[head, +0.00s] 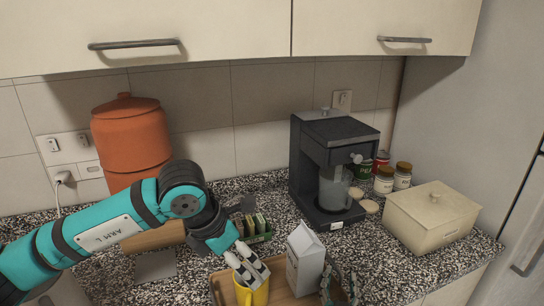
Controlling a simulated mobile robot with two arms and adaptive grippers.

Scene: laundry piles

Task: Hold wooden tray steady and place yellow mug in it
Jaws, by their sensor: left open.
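The wooden tray (279,286) lies on the counter at the bottom centre, cut off by the lower edge of the head view. The yellow mug (252,294) is at the tray's left part and looks to be inside it, though its base is out of frame. My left gripper (247,272) is open, with its fingers at the mug's rim; whether they touch it is unclear. My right gripper (340,286) is at the tray's right side, partly cut off. Its fingers are too unclear to tell open from shut.
A white carton (305,260) stands in the tray between my grippers. Behind are a box of packets (258,229) and a black coffee machine (332,165). An orange container (132,140) stands back left, a cream bread box (432,215) right. Cabinets (190,35) hang above.

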